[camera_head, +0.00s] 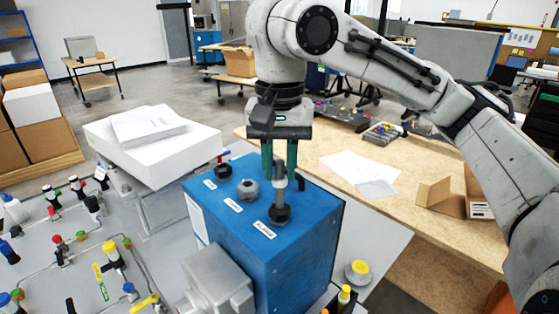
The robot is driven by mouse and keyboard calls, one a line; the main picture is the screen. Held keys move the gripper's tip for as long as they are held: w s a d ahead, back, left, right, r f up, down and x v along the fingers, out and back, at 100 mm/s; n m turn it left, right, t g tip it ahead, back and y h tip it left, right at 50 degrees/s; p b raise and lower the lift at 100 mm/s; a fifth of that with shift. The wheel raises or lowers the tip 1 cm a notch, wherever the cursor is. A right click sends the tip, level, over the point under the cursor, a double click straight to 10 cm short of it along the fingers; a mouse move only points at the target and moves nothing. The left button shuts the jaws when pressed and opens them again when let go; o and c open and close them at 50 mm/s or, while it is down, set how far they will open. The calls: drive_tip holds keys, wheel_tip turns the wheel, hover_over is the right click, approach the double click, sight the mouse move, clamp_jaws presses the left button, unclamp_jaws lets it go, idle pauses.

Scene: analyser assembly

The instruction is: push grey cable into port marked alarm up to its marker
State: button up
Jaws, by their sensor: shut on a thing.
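My gripper (280,179) points straight down over the blue box (307,242), its two green fingers closed around the grey cable (281,183). The cable is a short, upright grey piece between the fingertips. Its lower part runs down to the black port (279,214) at the box's near right corner. I cannot tell how deep its end sits, and I cannot make out a marker. A white label (265,230) lies beside this port; its small print seems to read alarm.
Two other ports, one grey (247,189) and one black (223,170), stand on the box top with labels. A grey metal housing (217,281) adjoins the front. A white case (153,143) stands left, near a panel of valves and tubing. A wooden bench (420,200) lies behind.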

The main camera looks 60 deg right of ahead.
sight(279, 178)
drive_tip(key=shift+f+b, duration=1.2)
drive_tip(key=shift+f, duration=0.95)
drive_tip(key=o, duration=1.1)
wheel_tip(279, 178, up, 7)
drive_tip(key=p, duration=0.7)
drive_tip(key=shift+r+p, duration=0.1)
drive_tip(key=shift+p, duration=0.2)
drive_tip(key=shift+s, duration=0.15)
